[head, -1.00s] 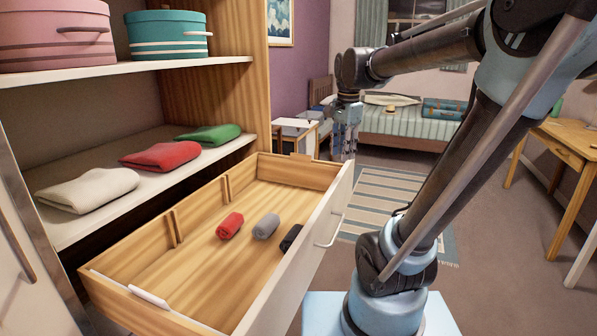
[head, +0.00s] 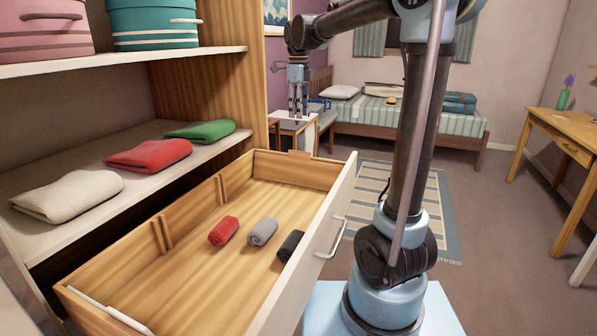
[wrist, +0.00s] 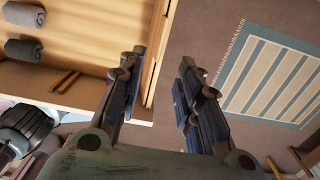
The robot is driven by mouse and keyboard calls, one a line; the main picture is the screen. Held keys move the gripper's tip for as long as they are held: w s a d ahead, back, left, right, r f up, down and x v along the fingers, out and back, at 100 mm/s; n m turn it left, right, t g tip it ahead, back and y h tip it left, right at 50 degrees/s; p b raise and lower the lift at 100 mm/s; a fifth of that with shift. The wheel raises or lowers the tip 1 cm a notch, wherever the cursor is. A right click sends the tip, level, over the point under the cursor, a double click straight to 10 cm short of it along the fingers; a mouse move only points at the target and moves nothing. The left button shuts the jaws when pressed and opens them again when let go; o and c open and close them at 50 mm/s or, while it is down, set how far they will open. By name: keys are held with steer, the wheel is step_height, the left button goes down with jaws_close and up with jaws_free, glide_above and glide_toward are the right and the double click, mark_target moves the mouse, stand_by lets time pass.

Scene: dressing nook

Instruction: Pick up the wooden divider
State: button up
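A small wooden piece (head: 299,153) stands up at the far end wall of the open drawer (head: 130,290); I cannot tell whether it is the wooden divider, and no other loose wooden divider shows clearly. My gripper (head: 298,113) hangs fingers down, above and beyond that far end in the head view. In the wrist view my gripper (wrist: 161,62) is open, its fingers well apart with nothing between them. One finger overlaps the drawer's end wall in that view, and the other is over the floor.
A red roll (head: 223,231), a grey roll (head: 262,231) and a dark roll (head: 290,245) lie in the drawer. Paired wooden strips (wrist: 64,81) line its inner wall. Folded cloths (head: 148,156) lie on the shelf at left. Open floor and a striped rug (head: 440,210) lie at right.

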glide_above(298, 153)
step_height(298, 153, down, 10)
steer(key=shift+r, duration=0.25)
steer(key=shift+w+d+f, duration=0.1)
steer(key=shift+d+f, duration=0.05)
steer(key=shift+f, duration=1.2)
steer(key=shift+w+d+f, duration=0.1)
steer(key=shift+f, duration=1.2)
jaws_close()
